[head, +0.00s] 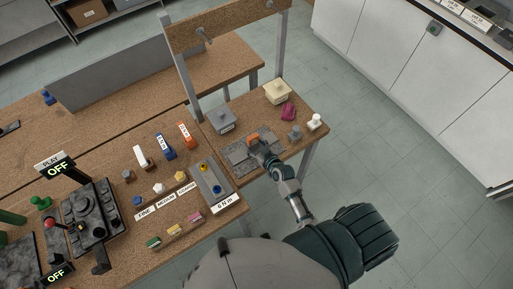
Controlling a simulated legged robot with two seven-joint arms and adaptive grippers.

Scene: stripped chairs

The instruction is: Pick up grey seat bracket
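My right gripper (257,146) is over a dark speckled mat (264,133) on the small side table. An orange part shows at its fingertips; whether the fingers are open or shut is too small to tell. A flat grey piece (238,155) lies on the mat just left of the gripper. A grey block with a knob on top (222,122) stands behind the mat, apart from the gripper. I cannot tell for sure which grey part is the seat bracket. My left gripper is not in view.
A cream block (277,92), a magenta part (288,112), a small grey part (295,132) and a white knob (314,122) stand right of the mat. A wooden-topped frame (222,24) rises behind.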

